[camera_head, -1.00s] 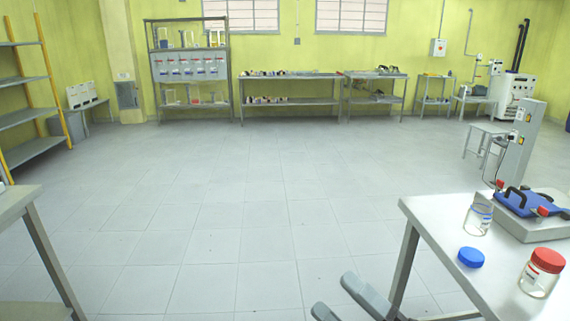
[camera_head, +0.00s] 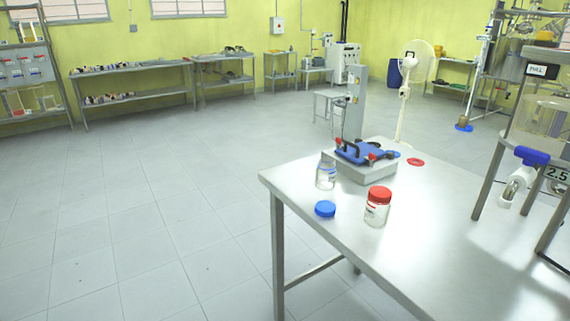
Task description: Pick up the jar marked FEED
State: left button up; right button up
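A clear jar with a red lid (camera_head: 378,206) stands upright on the metal table (camera_head: 440,250). It has a pale label whose writing is too small to read. An open clear jar (camera_head: 326,175) with a label stands behind it to the left, its writing also unreadable. A blue lid (camera_head: 325,209) lies on the table in front of the open jar. I cannot tell which jar is marked FEED. Neither of my grippers shows in the view now.
A grey device with a blue top (camera_head: 362,160) stands behind the jars. A red lid (camera_head: 416,162) lies to its right. A framed glass reactor (camera_head: 540,120) stands at the right. A white fan (camera_head: 404,85) is behind the table. The floor (camera_head: 150,210) at left is clear.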

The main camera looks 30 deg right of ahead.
aim_at(325, 173)
jog(key=i+j, duration=0.3)
jog(key=i, duration=0.25)
jog(key=i+j+z, duration=0.15)
jog(key=i+j, duration=0.15)
jog(key=i, duration=0.25)
jog(key=i+j+z, duration=0.1)
jog(key=z, duration=2.3)
